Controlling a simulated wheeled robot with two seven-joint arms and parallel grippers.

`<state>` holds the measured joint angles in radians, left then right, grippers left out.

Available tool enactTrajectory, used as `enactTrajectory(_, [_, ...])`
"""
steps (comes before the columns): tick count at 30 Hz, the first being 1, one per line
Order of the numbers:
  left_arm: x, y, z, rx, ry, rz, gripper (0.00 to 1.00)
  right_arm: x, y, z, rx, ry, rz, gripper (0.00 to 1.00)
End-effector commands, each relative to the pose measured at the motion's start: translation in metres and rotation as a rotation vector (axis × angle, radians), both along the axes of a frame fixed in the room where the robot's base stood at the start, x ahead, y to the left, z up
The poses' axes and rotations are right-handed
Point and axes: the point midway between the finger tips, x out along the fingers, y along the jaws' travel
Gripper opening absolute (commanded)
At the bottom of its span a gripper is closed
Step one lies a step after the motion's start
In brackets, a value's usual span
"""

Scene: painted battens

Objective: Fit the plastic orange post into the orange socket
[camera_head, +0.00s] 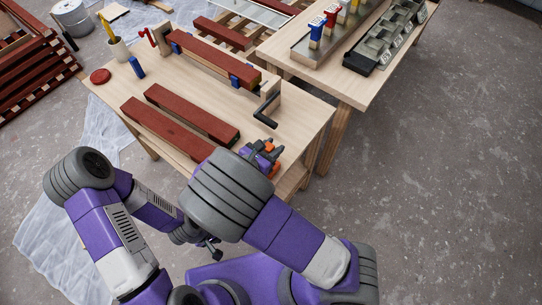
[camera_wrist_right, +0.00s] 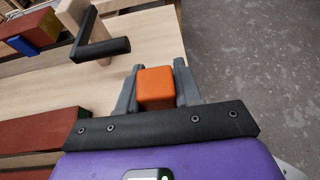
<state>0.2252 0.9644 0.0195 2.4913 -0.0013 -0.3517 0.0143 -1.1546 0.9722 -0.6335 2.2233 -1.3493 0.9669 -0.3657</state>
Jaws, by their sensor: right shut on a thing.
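My right gripper (camera_head: 270,149) is over the front right corner of the wooden workbench, partly hidden behind my own arm. In the right wrist view, my right gripper (camera_wrist_right: 155,88) is shut on the orange post (camera_wrist_right: 156,82), which shows as a block with a rounded square end between the two grey fingers. Only a bit of orange shows at the gripper in the head view. My left gripper (camera_head: 213,250) is low in front of my body, small and dark, and its jaws are unclear. I cannot make out an orange socket in either view.
The workbench (camera_head: 135,92) holds red battens (camera_head: 192,114) and a clamped batten (camera_head: 212,58) with a black crank (camera_head: 266,110), close to my right gripper. A second table (camera_head: 345,91) carries coloured posts (camera_head: 316,30) and a dark tray (camera_head: 372,55). Open floor lies right.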

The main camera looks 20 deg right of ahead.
Motion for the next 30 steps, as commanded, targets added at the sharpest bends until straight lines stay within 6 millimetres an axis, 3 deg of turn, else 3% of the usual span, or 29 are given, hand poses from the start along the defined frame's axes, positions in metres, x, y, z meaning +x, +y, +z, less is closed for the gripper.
enactTrajectory(11, [0.000,0.000,-0.018,0.000,-0.001,0.000,0.43,0.000,0.000,-0.042,-0.002,-0.001,0.000,0.03])
enactTrajectory(23, [0.001,0.000,-0.020,0.000,-0.001,-0.001,0.43,0.000,0.000,-0.046,0.000,-0.002,-0.001,0.03])
enactTrajectory(24, [0.000,0.000,-0.019,0.000,-0.001,-0.001,0.43,0.000,0.000,-0.045,0.001,-0.001,-0.001,0.40])
enactTrajectory(28, [0.000,0.000,-0.019,0.000,-0.001,-0.001,0.43,0.000,0.000,-0.045,0.001,-0.001,-0.001,0.59])
enactTrajectory(30, [0.000,0.000,-0.019,0.000,-0.001,0.000,0.43,0.000,0.000,-0.045,0.001,-0.001,-0.001,0.59])
